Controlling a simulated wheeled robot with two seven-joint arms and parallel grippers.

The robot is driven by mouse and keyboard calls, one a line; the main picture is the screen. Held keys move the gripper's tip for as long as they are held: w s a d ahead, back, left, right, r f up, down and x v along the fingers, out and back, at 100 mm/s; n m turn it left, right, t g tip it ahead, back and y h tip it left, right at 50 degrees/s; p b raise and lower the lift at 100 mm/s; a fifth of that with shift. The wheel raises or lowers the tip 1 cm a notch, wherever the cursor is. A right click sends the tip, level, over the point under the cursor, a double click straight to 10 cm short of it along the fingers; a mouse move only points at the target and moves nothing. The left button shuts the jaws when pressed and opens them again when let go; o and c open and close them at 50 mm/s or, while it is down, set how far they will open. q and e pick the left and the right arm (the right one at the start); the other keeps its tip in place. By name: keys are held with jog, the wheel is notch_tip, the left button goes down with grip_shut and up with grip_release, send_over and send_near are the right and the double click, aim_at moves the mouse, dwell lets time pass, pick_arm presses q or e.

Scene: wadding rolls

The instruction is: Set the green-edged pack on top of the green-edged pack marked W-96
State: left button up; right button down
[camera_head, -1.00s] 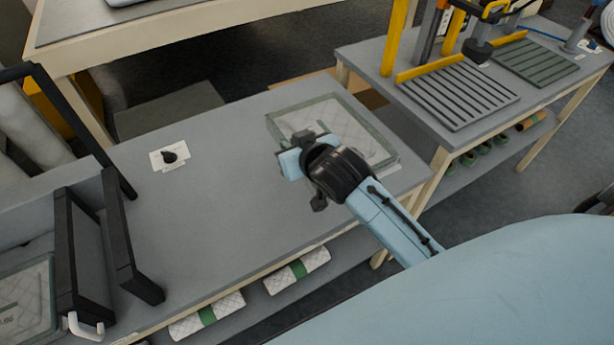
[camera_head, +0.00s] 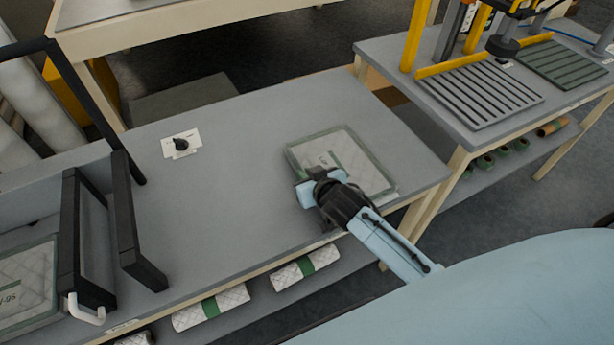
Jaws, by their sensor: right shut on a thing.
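A green-edged clear pack with white quilted filling (camera_head: 352,150) is on or just above the right part of the grey table; I cannot tell whether it touches the top. My right gripper (camera_head: 312,188) is shut on its near left edge, and hides part of that side. Another green-edged pack (camera_head: 28,280) lies at the far lower left, cut off by the picture edge. Its label shows an ending that reads like "96". It lies beside a black frame. My left gripper is not in view.
The grey table (camera_head: 235,190) is clear between the held pack and the black upright frame (camera_head: 135,235) by the left pack. A white card with a black knob (camera_head: 182,145) lies at the back left. Green-banded rolls (camera_head: 211,307) lie on the shelf below. A bench with slatted plates (camera_head: 480,95) stands right.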

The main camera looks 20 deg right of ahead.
jog(key=c, duration=1.5)
grip_release()
jog(key=shift+f, duration=0.1)
